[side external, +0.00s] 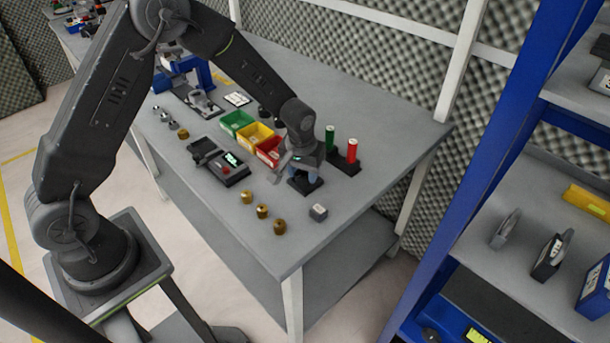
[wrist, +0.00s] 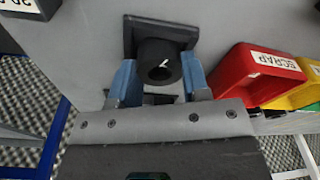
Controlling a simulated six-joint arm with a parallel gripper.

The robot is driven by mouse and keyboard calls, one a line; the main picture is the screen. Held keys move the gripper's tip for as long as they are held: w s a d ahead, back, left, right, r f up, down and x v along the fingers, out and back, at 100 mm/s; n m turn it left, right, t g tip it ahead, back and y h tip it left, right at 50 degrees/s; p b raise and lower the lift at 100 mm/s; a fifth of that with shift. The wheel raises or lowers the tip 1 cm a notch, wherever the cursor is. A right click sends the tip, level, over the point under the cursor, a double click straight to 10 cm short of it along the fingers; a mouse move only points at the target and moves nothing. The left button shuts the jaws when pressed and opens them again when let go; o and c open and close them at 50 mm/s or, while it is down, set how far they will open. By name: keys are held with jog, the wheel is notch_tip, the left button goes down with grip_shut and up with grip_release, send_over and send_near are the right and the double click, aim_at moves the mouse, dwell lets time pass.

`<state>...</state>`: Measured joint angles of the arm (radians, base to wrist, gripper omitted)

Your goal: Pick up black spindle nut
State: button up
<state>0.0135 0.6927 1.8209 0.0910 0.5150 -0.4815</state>
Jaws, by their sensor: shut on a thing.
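The black spindle nut (wrist: 160,62) is a dark round piece with a hole in its end, seen in the wrist view between my fingers. My gripper (wrist: 160,78) has two blue fingers, one on each side of the nut, and is shut on it. A dark square base (wrist: 137,27) shows right behind the nut; I cannot tell whether the nut still touches it. In the side view my gripper (side external: 303,174) points down over this black base (side external: 306,187) on the grey table, and the nut is hidden there.
A red bin (side external: 268,149) marked SCRAP, a yellow bin (side external: 254,134) and a green bin (side external: 234,121) stand beside my gripper. Green and red cylinders (side external: 352,150) stand behind it. Several brass pieces (side external: 262,211) and a grey block (side external: 318,211) lie toward the table's front edge.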

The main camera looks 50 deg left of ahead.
jog(key=shift+a, duration=0.25)
jog(key=shift+r, duration=0.5)
jog(key=shift+c, duration=0.7)
notch_tip(320, 180, up, 3)
jog(key=shift+f, duration=0.2)
jog(key=s+a+r, duration=0.5)
jog(key=a+r, duration=0.2)
jog(key=a, duration=0.3)
jog(key=d+f+m, duration=0.1)
jog(key=d+f, duration=0.1)
jog(key=s+d+f+m, duration=0.1)
jog(key=d+f+m, duration=0.1)
jog(key=s+d+f+m, duration=0.1)
jog(key=f, duration=0.2)
jog(key=shift+s+d, duration=0.1)
jog(key=shift+d, duration=0.3)
jog(key=shift+r, duration=0.1)
